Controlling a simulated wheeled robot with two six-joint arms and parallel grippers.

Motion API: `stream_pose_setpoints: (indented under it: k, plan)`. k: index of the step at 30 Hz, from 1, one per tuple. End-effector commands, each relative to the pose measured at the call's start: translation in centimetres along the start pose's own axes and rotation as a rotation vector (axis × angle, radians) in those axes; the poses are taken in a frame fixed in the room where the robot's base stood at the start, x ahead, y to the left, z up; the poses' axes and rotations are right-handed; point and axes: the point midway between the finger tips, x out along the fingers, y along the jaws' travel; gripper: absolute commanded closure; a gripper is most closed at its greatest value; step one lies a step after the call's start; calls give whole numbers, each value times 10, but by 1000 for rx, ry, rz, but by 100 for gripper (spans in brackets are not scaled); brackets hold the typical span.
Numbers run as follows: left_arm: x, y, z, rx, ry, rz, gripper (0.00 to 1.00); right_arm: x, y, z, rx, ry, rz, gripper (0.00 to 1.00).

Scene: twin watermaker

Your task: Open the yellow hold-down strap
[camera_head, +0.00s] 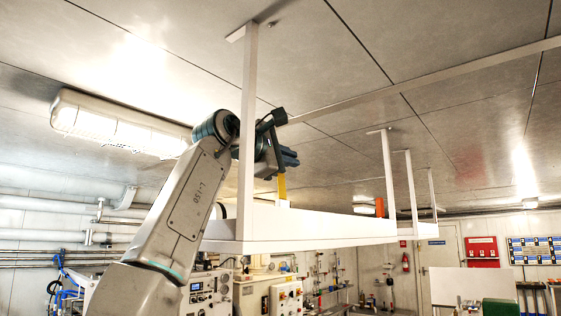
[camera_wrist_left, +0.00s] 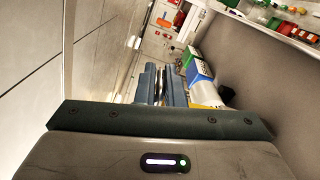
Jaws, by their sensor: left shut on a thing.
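The yellow hold-down strap (camera_head: 282,187) shows in the head view as a short upright yellow piece, just above the near rim of a white hanging shelf. My left gripper (camera_head: 287,160) is raised over this shelf, with its blue-grey fingers directly at the strap's top. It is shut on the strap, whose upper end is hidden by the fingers. In the left wrist view the two fingers of my left gripper (camera_wrist_left: 161,85) are close together, and the strap between them cannot be made out clearly. My right gripper is in neither view.
The white shelf (camera_head: 320,232) hangs from the ceiling on white posts (camera_head: 247,130), one close beside my left arm. An orange cylinder (camera_head: 379,207) stands farther along it. In the left wrist view, a blue, green and white object (camera_wrist_left: 203,80) lies right of the fingers.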

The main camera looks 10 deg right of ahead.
Motion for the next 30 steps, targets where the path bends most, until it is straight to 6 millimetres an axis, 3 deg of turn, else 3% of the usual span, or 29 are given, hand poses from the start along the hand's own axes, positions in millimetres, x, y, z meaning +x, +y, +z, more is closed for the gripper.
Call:
stream_pose_setpoints:
  k: [9, 28, 29, 30]
  plan:
    - [2, -11, 4, 56, -1, -8, 100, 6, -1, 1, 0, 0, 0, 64]
    - [2, -14, 4, 52, 0, -11, 100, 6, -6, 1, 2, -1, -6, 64]
    - [2, -14, 4, 52, 0, -10, 86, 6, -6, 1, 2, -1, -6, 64]
    - [2, -14, 4, 52, 0, -10, 78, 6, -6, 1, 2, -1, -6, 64]
